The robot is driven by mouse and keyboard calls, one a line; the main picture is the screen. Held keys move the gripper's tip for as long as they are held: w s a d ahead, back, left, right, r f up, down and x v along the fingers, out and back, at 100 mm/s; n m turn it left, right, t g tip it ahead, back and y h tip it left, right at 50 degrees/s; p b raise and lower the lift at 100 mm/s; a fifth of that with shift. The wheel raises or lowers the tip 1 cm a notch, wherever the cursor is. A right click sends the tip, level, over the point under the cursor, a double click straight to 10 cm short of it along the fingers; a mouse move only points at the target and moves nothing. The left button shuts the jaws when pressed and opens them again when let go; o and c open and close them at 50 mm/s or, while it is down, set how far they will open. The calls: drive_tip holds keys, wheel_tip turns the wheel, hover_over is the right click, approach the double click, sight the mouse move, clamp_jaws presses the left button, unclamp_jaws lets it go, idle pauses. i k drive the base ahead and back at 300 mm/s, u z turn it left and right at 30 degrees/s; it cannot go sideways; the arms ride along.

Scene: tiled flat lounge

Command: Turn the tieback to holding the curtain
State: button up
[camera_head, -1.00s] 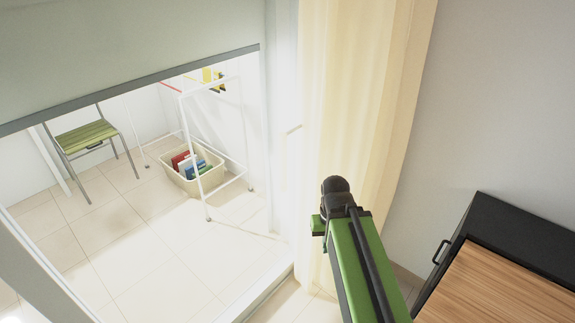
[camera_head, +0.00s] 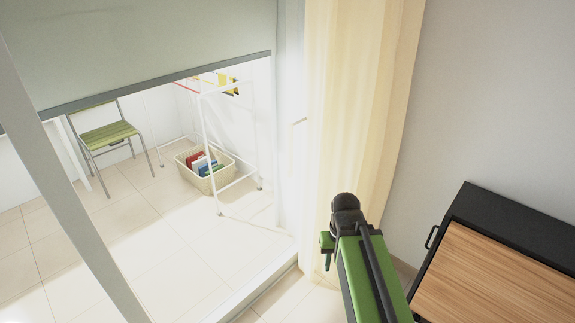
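The cream curtain (camera_head: 355,100) hangs in long folds at the right side of the balcony opening. A small pale bar (camera_head: 299,122) sticks out just left of the curtain; it may be the tieback, but it is too small to be sure. It does not visibly wrap the curtain. My green and black arm reaches up from the bottom, in front of the lower curtain in the picture. My gripper (camera_head: 327,250) shows only as a small green and dark part at the arm's end, lower than the bar. Its fingers are mostly hidden, and contact with the curtain cannot be told.
A black cabinet with a wooden front (camera_head: 505,275) stands at the right. A raised door sill (camera_head: 262,290) crosses the floor at lower left. Beyond it are a white rack (camera_head: 207,135), a basket (camera_head: 222,183) and a green chair (camera_head: 108,135). A grey blind (camera_head: 140,45) hangs above.

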sight(289, 174)
drive_tip(key=z, duration=0.05)
drive_tip(key=k, duration=0.6)
drive_tip(key=u, duration=0.85)
drive_tip(key=i, duration=1.25)
drive_tip(key=u, duration=0.25)
